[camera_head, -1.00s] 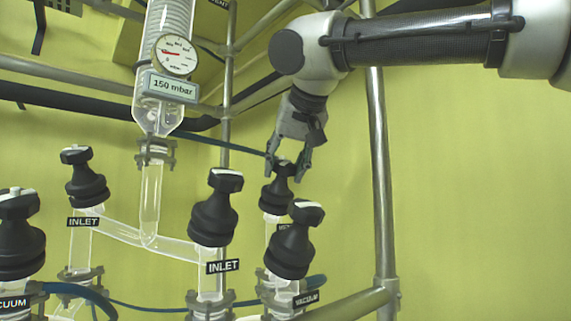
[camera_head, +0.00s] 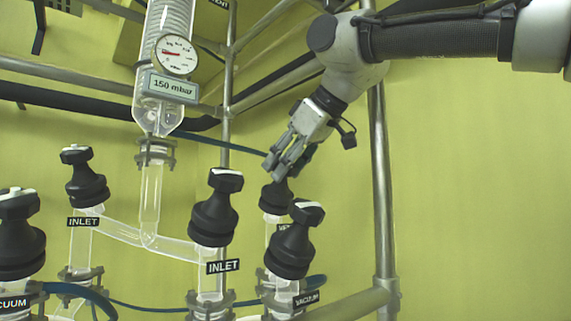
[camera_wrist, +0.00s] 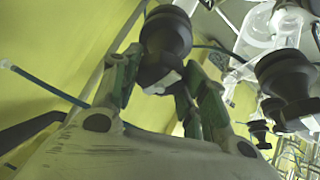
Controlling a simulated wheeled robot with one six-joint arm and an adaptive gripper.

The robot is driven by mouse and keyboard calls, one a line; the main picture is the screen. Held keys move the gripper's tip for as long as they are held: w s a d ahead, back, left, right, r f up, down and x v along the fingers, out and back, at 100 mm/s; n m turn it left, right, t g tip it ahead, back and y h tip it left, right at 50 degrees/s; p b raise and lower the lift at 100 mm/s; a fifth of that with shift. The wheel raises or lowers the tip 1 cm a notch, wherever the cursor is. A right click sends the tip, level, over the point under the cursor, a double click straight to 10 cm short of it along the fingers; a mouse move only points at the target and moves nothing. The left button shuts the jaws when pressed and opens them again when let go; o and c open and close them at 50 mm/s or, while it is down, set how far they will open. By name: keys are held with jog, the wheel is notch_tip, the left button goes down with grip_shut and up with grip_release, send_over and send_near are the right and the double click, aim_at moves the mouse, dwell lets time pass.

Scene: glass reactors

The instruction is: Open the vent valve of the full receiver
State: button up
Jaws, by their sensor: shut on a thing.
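A black valve knob (camera_head: 276,198) stands on a glass neck at the back right, behind a nearer black knob. A label below it is mostly hidden, with only its first letters showing. My gripper (camera_head: 285,172) comes down on this knob from the upper right, its fingers closed around the knob's top handle. In the wrist view the handle of the black knob (camera_wrist: 158,76) sits between the two green-grey fingers of my gripper (camera_wrist: 163,88). The receivers and their liquid levels are not visible in the head view.
The nearer knob (camera_head: 295,240), marked VACUUM, stands close in front of the held one. Two INLET knobs (camera_head: 215,208) (camera_head: 85,178) stand to the left. A gauge (camera_head: 175,55) and a 150 mbar sign (camera_head: 172,87) hang above. A steel post (camera_head: 379,180) rises at the right.

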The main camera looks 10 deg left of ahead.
jog(key=shift+n, duration=0.7)
jog(key=shift+n, duration=0.3)
jog(key=shift+f, duration=0.1)
jog(key=o, duration=1)
jog(key=shift+o, duration=0.2)
